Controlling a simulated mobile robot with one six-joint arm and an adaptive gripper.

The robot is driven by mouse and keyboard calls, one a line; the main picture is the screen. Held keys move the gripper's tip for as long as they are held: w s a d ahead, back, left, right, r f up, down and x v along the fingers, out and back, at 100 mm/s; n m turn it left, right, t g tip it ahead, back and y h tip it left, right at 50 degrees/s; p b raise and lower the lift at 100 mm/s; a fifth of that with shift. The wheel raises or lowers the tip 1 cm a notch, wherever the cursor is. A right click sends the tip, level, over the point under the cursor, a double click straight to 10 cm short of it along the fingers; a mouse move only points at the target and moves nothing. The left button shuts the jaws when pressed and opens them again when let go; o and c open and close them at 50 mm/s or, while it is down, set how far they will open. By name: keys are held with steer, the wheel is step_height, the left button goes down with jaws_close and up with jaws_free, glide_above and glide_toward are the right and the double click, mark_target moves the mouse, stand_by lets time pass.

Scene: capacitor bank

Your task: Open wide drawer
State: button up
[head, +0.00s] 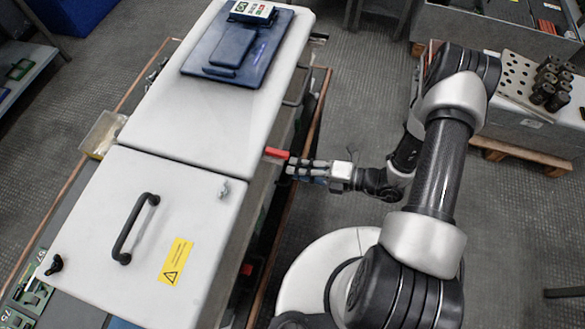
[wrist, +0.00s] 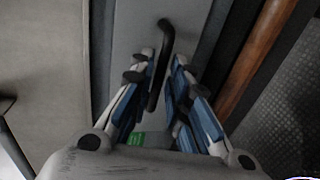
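A black bar handle (wrist: 163,45) stands on a grey front panel (wrist: 128,25) in the wrist view; this looks like the drawer front, seen from above. My gripper (wrist: 166,62) is open, with its blue-lined fingers on either side of the handle. The handle seems closer to the left finger; I cannot tell whether it touches. In the head view my gripper (head: 296,168) is at the right side of the white-topped cabinet (head: 160,125), beside a red part (head: 276,153). The drawer front and the handle at my gripper are hidden there.
A blue tablet-like panel (head: 238,48) lies on the cabinet top. A lid with a black handle (head: 134,228) and a yellow warning label (head: 175,261) is nearer. A copper-coloured rail (wrist: 262,55) runs beside the panel.

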steer(key=shift+x, duration=1)
steer(key=shift+c, duration=0.5)
jaws_close()
